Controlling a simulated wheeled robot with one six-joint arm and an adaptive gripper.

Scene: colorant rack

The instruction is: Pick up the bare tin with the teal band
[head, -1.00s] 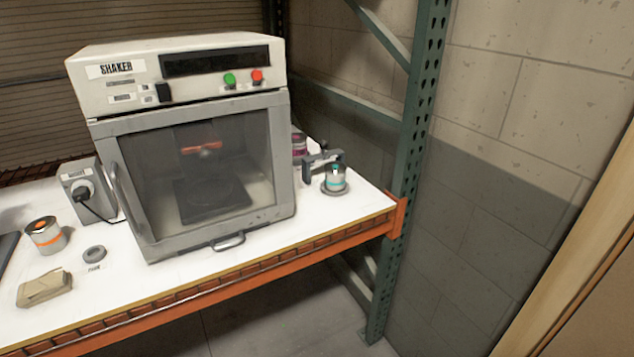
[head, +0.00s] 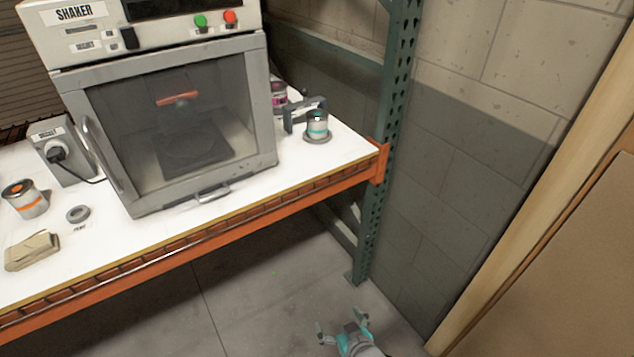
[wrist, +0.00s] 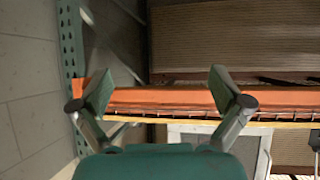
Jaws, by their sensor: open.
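The tin with the teal band (head: 317,124) stands upright on a round grey base at the right end of the white bench, beside a dark grey bracket (head: 291,118). My gripper (head: 342,322) shows at the bottom of the head view, over the floor in front of the bench and well apart from the tin. In the wrist view its two fingers (wrist: 161,90) are spread wide with nothing between them. I cannot make out the tin in the wrist view.
The shaker cabinet (head: 170,120) fills the bench's middle, with a magenta-banded tin (head: 279,92) behind its right side. An orange-banded tin (head: 24,200), grey ring (head: 77,214) and tan block (head: 32,251) lie left. An orange beam (head: 200,239) edges the bench; a green post (head: 372,200) stands right.

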